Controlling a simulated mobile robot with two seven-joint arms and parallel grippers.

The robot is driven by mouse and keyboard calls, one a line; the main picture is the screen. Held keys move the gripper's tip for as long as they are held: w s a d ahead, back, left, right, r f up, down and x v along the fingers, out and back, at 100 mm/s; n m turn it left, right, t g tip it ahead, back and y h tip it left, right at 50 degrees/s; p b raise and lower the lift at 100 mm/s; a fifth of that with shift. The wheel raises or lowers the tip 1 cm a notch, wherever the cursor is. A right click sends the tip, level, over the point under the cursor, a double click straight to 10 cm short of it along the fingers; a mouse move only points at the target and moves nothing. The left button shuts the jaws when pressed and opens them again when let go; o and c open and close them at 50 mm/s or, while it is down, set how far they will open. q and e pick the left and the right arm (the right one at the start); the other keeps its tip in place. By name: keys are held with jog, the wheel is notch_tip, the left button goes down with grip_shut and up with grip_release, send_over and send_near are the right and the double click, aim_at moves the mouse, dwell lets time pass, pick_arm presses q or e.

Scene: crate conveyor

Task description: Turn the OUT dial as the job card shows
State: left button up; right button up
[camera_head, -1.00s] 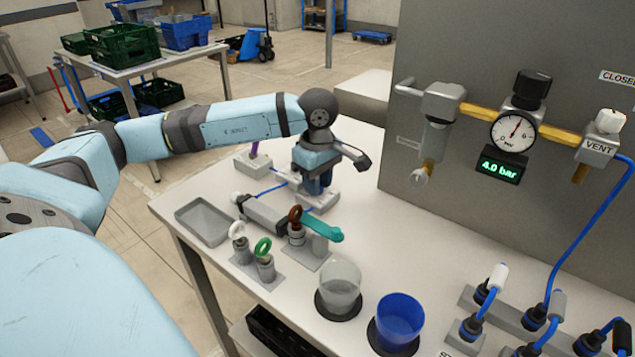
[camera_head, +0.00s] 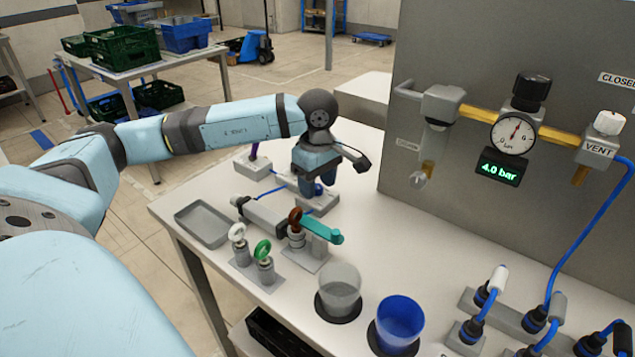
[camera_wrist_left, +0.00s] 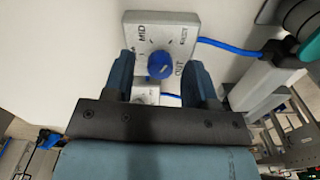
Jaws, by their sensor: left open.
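A grey dial block (camera_wrist_left: 185,32) with a round blue knob (camera_wrist_left: 160,65) shows in the left wrist view. Its face carries the words MID and OUT and a third word at the upper right that I cannot read surely. My left gripper (camera_wrist_left: 162,72) is open, with one finger on each side of the knob; I cannot tell whether they touch it. In the head view my left gripper (camera_head: 318,182) points down over the dial block (camera_head: 318,203) and hides most of it. The knob's pointer is not clear. No job card is readable. My right gripper is not in view.
A block with a purple knob (camera_head: 254,163) stands left of the gripper. A cylinder with a teal lever (camera_head: 322,231), ring-topped pegs (camera_head: 263,262), a grey tray (camera_head: 203,226) and two cups (camera_head: 398,322) stand nearer. A gauge panel (camera_head: 450,215) rises at the right.

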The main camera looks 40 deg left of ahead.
aim_at(317, 186)
pick_arm(q)
notch_tip(317, 186, up, 14)
jog(key=p, duration=0.2)
jog(key=shift+f, duration=0.2)
dwell(0.7)
